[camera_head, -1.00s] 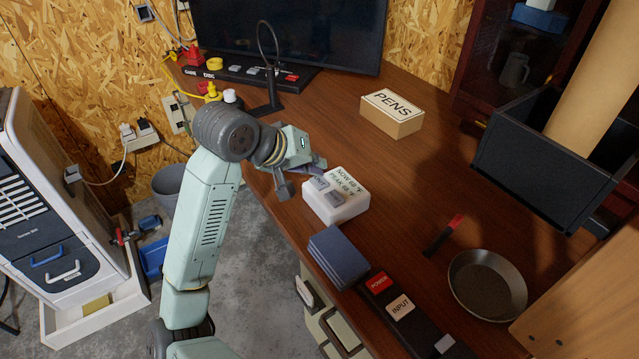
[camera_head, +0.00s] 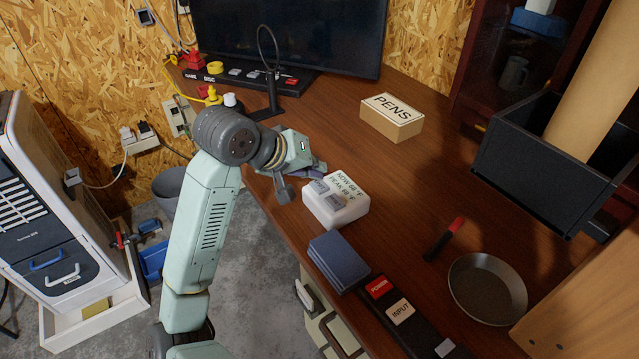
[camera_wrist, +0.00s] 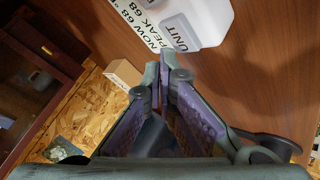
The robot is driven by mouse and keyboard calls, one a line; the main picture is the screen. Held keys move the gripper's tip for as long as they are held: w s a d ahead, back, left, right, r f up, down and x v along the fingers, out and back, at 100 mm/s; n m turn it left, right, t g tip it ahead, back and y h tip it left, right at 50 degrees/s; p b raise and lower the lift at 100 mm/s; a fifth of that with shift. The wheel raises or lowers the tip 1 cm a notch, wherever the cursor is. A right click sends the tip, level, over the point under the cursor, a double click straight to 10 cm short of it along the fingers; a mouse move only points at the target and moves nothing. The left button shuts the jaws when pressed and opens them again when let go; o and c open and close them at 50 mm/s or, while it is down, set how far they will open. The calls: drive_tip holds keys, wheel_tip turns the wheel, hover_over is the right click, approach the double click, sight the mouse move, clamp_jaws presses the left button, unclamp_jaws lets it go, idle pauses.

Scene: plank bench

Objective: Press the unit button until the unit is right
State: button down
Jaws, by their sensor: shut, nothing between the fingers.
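The white thermometer unit (camera_head: 350,210) sits on the bench, its label reading "NOW 68 °F" and "PEAK 68 °F". Its grey UNIT button (camera_head: 319,186) is on the top face, with a second grey button (camera_head: 335,202) beside it. In the wrist view the UNIT button (camera_wrist: 180,32) shows just beyond my fingertips. My gripper (camera_head: 318,172) is shut and empty, at the unit's left back edge; in the wrist view its tips (camera_wrist: 164,66) are close together. They look apart from the button, though contact is hard to judge.
A PENS box (camera_head: 392,117) stands behind the unit. Blue stacked blocks (camera_head: 338,262), a black strip with POWER and INPUT buttons (camera_head: 400,310) and a pan (camera_head: 487,287) lie in front. A lamp-like stand (camera_head: 268,108) is at the back left.

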sight(316, 183)
drive_tip(key=shift+f+b, duration=0.9)
drive_tip(key=shift+b, duration=1.2)
idle(0.6)
drive_tip(key=shift+r, duration=0.15)
idle(0.3)
drive_tip(key=shift+r, duration=0.75)
drive_tip(key=shift+r+p, duration=0.5)
drive_tip(key=shift+r, duration=2)
